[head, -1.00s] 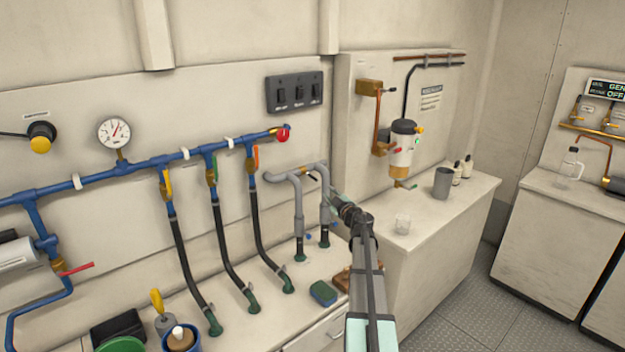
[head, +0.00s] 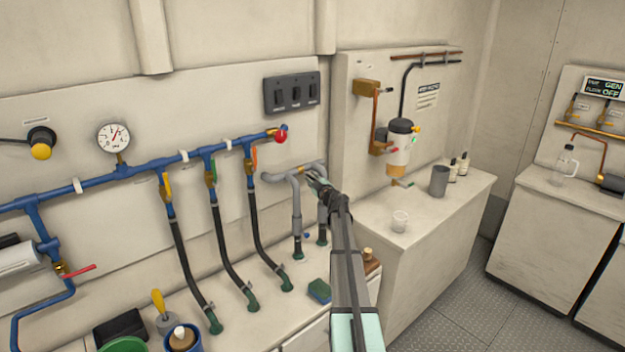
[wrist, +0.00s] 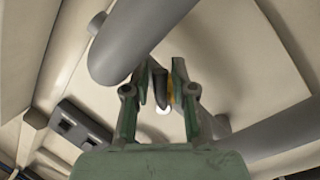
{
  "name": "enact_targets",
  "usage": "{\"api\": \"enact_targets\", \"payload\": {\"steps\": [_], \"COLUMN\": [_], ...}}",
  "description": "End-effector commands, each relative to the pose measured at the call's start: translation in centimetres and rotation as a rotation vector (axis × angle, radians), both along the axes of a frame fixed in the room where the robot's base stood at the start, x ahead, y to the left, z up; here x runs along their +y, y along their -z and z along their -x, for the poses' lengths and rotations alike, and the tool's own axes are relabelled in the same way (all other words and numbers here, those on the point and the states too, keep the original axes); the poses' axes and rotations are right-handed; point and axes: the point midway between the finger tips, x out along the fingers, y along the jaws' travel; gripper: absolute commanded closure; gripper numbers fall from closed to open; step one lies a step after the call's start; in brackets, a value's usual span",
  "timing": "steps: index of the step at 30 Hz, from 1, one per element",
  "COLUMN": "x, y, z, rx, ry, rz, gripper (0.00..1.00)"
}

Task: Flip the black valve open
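The black valve sits on the grey pipe loop (head: 293,176); a bit of its brass body (head: 301,171) shows in the head view. My gripper (head: 311,179) is right at it and hides most of the handle there. In the wrist view my gripper (wrist: 163,78) is open, its two green fingers apart. The dark valve handle (wrist: 161,88) appears between them, with yellow-brass (wrist: 171,92) just behind. I cannot tell whether a finger touches the handle.
The grey pipe (wrist: 135,38) passes close in front of the fingers in the wrist view. Blue pipes (head: 130,168) with several coloured-lever valves and black hoses lie left. A switch panel (head: 291,92) is above.

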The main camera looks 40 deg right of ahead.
Motion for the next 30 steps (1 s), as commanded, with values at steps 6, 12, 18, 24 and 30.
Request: {"api": "enact_targets", "payload": {"steps": [6,12,18,24,30], "x": [0.03,0.03,-0.03,-0.23,-0.56], "y": [0.01,0.01,0.09,0.17,-0.06], "z": [0.01,0.01,0.01,-0.01,-0.05], "rx": [0.0,0.0,-0.001,-0.006,-0.014], "ry": [0.0,0.0,-0.001,0.0,0.0], "rz": [0.0,0.0,0.019,0.093,0.233], "gripper": [0.89,1.0,1.0,1.0,1.0]}}
